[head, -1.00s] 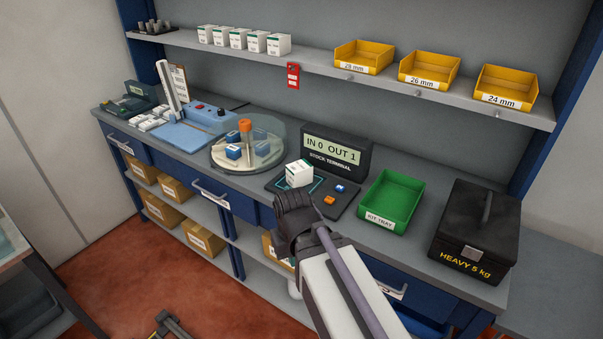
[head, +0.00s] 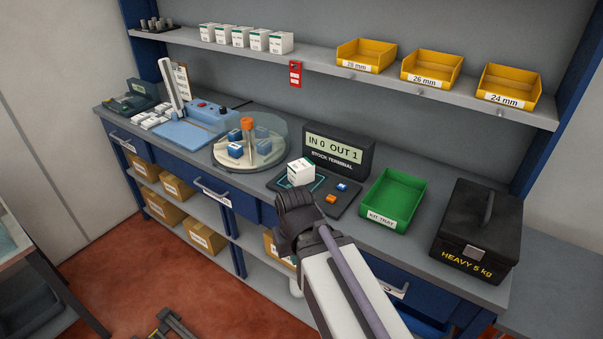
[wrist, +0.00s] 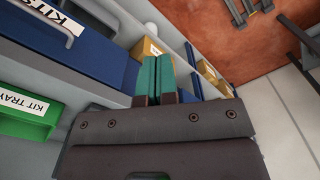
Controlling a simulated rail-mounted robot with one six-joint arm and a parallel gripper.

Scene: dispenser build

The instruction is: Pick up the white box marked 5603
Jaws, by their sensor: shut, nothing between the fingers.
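A white box (head: 301,171) with a green band stands on the dark pad of the stock terminal; its number is too small to read. Several similar white boxes (head: 246,38) stand in a row on the upper shelf, also unreadable. My gripper (head: 297,202) is at the front edge of the bench, just in front of the pad and nearer than the white box. In the wrist view its two green fingers (wrist: 155,75) lie together, shut and empty. No white box stands between them there.
The stock terminal (head: 338,152) stands behind the pad, with small blue and orange blocks (head: 331,198) beside the box. A green kit tray (head: 394,200) and a heavy black box (head: 478,230) stand to the right. A round glass-covered turntable (head: 250,143) is to the left.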

